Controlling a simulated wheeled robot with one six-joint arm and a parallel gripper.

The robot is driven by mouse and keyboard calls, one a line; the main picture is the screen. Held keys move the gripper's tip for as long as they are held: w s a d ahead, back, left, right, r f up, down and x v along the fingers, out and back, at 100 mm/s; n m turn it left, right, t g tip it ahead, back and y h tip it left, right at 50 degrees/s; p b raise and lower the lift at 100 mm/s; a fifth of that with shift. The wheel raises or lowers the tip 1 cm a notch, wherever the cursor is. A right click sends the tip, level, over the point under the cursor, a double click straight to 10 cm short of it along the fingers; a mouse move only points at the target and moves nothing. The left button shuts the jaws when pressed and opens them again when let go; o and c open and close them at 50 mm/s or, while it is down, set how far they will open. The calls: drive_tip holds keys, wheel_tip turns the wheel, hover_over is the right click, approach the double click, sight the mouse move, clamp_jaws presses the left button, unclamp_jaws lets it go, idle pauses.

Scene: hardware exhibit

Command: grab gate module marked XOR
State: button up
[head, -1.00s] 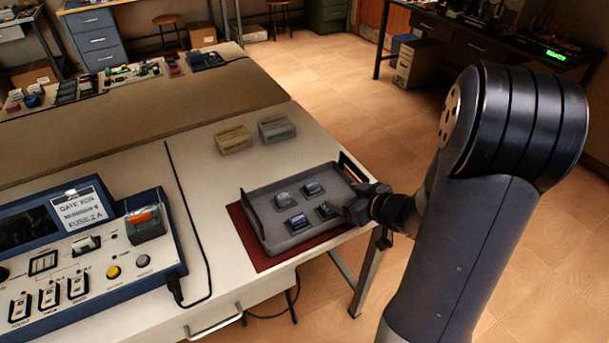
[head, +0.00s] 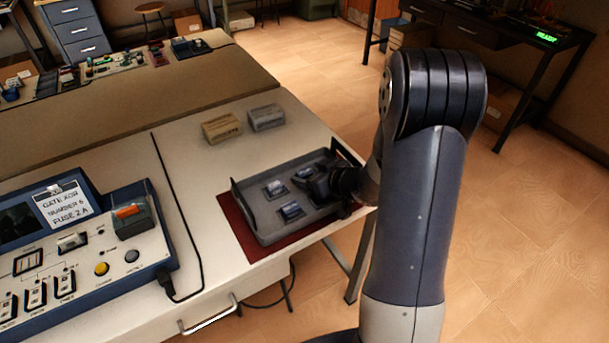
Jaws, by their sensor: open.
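Small dark gate modules sit in a grey tray (head: 268,238) on the bench. One module (head: 275,188) is at the tray's left, another (head: 291,211) is nearer the front, and a third (head: 304,173) at the back is partly covered by my gripper. Their markings are too small to read, so I cannot tell which is XOR. My gripper (head: 307,183) is open over the right part of the tray, reaching in from the right. It hides that part of the tray, and I cannot tell whether it touches a module.
The tray has raised end handles and lies on a red mat (head: 230,212). A blue console (head: 110,262) at left carries a card (head: 67,207) reading "GATE XOR, NUMBER 6, FUSE 2 A". Two small boxes, tan (head: 221,128) and grey (head: 266,117), stand behind the tray. A black cable (head: 178,215) crosses the bench.

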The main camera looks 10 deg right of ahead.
drive_tip(key=shift+w+a+f, duration=0.3)
drive_tip(key=shift+w, duration=0.2)
drive_tip(key=shift+c, duration=0.5)
drive_tip(key=c, duration=0.9)
drive_tip(key=shift+c, duration=0.2)
